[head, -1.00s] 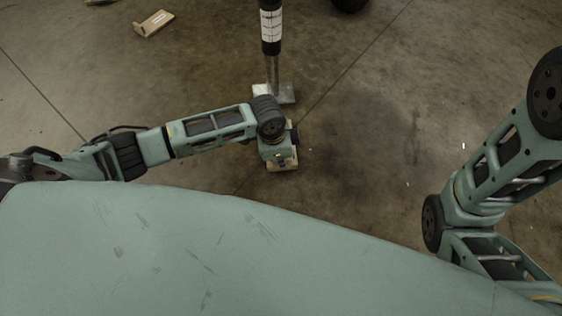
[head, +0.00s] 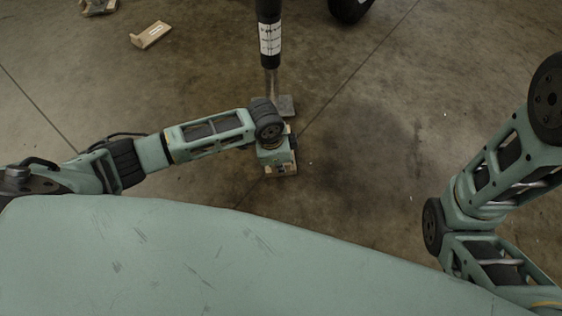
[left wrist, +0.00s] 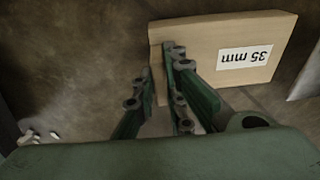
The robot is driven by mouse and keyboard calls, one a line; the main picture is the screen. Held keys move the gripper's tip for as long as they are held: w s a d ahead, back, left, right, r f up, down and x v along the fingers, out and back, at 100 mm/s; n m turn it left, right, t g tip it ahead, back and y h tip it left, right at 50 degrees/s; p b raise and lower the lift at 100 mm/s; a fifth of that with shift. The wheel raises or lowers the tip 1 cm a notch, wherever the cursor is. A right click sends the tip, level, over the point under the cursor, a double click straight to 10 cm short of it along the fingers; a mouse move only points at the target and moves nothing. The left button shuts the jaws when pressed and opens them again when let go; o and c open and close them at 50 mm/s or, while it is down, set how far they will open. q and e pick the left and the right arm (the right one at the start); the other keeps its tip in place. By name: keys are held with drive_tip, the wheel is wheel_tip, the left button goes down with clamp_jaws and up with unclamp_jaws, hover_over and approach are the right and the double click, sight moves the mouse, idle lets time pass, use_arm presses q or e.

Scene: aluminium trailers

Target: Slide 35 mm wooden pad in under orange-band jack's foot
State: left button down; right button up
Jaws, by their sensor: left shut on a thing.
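The 35 mm wooden pad (left wrist: 205,45) is a pale flat block with a white "35 mm" label, upside down in the left wrist view. My left gripper (left wrist: 160,75) is shut on its left edge, one finger over the face. In the head view the left gripper (head: 278,168) is low over the floor, with slivers of the pad showing around it. The jack's grey foot plate (head: 287,104) is just beyond, partly hidden by my left wrist. Its black leg (head: 269,38) has a white label; no orange band shows. My right gripper is out of view.
A labelled wooden block (head: 150,35) lies on the floor at upper left, with another item (head: 98,6) at the top edge. A black tyre (head: 350,8) stands at the top, right of the jack. The concrete floor right of the jack is clear.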

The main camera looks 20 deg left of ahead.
use_arm(q)
drive_tip(key=c, duration=1.7)
unclamp_jaws()
drive_tip(key=a+r, duration=0.1)
drive_tip(key=r, duration=0.6)
drive_tip(key=s+a+r, duration=0.1)
drive_tip(key=r, duration=0.7)
drive_tip(key=s+r, duration=0.1)
drive_tip(key=r, duration=0.7)
drive_tip(key=shift+a, duration=0.4)
